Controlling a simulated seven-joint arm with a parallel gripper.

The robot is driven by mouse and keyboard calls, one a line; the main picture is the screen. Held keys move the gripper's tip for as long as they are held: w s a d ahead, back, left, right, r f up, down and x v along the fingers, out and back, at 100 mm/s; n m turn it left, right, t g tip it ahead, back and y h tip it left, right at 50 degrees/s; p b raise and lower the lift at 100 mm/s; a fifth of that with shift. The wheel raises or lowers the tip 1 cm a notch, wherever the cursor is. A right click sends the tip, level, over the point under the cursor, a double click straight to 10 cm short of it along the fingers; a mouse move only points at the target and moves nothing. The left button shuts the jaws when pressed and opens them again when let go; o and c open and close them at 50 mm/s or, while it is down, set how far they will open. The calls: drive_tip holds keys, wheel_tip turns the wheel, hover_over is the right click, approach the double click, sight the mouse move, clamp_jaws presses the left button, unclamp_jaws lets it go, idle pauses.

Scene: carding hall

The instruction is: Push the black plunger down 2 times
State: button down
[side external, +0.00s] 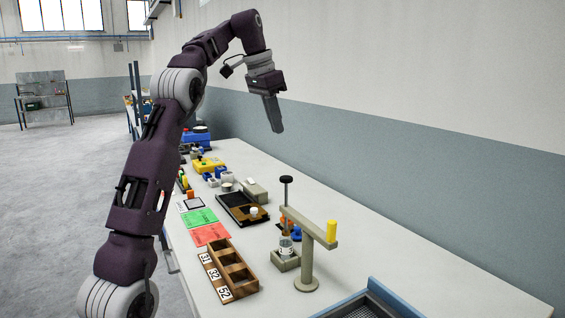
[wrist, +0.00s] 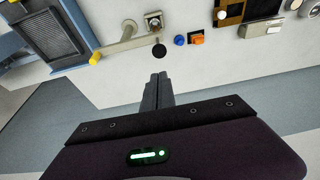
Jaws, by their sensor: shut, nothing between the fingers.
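The black plunger (side external: 286,180) stands upright in the side external view, a dark round knob on a thin rod, above a clear jar (side external: 286,246) on a small grey base. A beige stand (side external: 308,262) with a horizontal arm and a yellow end piece (side external: 331,231) stands beside it. In the wrist view the plunger's black knob (wrist: 159,51) shows just beyond my fingertips. My gripper (side external: 278,130) is shut and empty, pointing down, high above the table and apart from the plunger. It also shows in the wrist view (wrist: 158,76).
A wooden box with numbered compartments (side external: 244,290), green (side external: 199,217) and red (side external: 211,234) cards and a black tray (side external: 230,208) lie left of the plunger. A blue-rimmed mesh tray (side external: 385,290) is at the near right. A wall runs behind the table.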

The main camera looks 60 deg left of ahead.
drive_tip(key=shift+s+d+r, duration=0.2)
drive_tip(key=shift+d+r, duration=0.05)
drive_tip(key=shift+r, duration=0.4)
drive_tip(key=shift+f, duration=0.1)
hover_over(288, 206)
drive_tip(key=s, duration=0.1)
drive_tip(key=f, duration=1.2)
drive_tip(key=shift+s+d+f, duration=0.15)
drive_tip(key=shift+s+f, duration=0.05)
drive_tip(key=shift+f, duration=0.5)
wheel_tip(288, 206, down, 8)
drive_tip(key=shift+r, duration=0.1)
